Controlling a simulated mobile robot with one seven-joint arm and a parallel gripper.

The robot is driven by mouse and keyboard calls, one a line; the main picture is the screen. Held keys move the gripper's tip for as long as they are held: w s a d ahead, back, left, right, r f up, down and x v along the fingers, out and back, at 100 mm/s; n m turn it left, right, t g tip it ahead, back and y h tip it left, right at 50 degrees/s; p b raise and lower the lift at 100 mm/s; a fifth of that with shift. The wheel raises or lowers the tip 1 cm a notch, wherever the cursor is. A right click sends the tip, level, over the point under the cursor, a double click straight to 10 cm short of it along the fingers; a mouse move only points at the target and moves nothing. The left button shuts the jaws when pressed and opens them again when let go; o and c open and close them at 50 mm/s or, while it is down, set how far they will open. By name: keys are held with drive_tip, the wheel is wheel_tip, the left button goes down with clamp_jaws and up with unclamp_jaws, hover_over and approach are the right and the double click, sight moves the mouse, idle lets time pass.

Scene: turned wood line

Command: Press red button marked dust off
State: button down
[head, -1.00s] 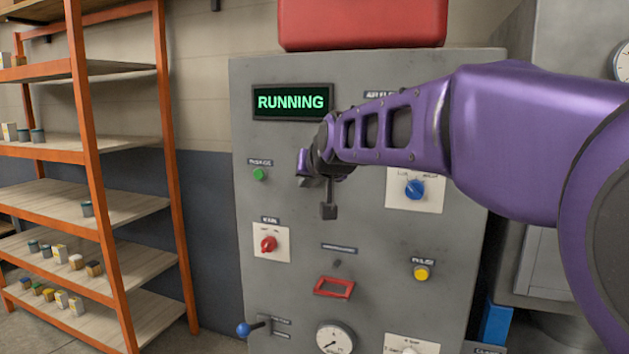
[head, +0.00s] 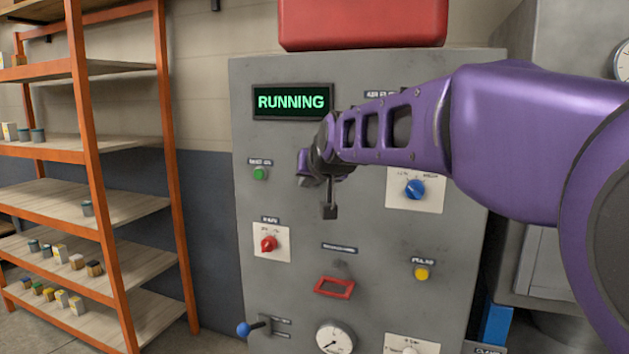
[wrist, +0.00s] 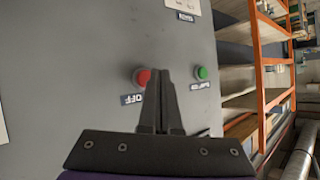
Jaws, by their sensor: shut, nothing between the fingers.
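A round red button (wrist: 142,77) sits on the grey panel in the wrist view. Its label (wrist: 131,98) appears upside down and partly covered; "OFF" can be read. My gripper (wrist: 160,78) is shut and empty, its fingertips overlapping the right edge of the red button in this view. I cannot tell whether they touch it. In the head view my gripper (head: 328,210) is in front of the cabinet, and the red button is hidden there, apparently behind my arm. The display (head: 292,102) reads RUNNING.
A green button (head: 260,174) is left of my gripper, with a red knob (head: 268,243) below it. A blue knob (head: 415,188), yellow button (head: 422,273), red frame (head: 334,288) and blue-tipped lever (head: 244,329) are also on the panel. Orange shelving (head: 90,150) stands at left.

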drive_tip(key=shift+w, duration=0.15)
idle(0.5)
drive_tip(key=shift+w+d, duration=0.15)
drive_tip(key=shift+w, duration=0.1)
drive_tip(key=shift+w+d, duration=0.15)
drive_tip(key=shift+w, duration=0.2)
idle(0.7)
drive_tip(key=shift+s, duration=0.15)
drive_tip(key=shift+s+a, duration=0.25)
drive_tip(key=shift+s, duration=0.35)
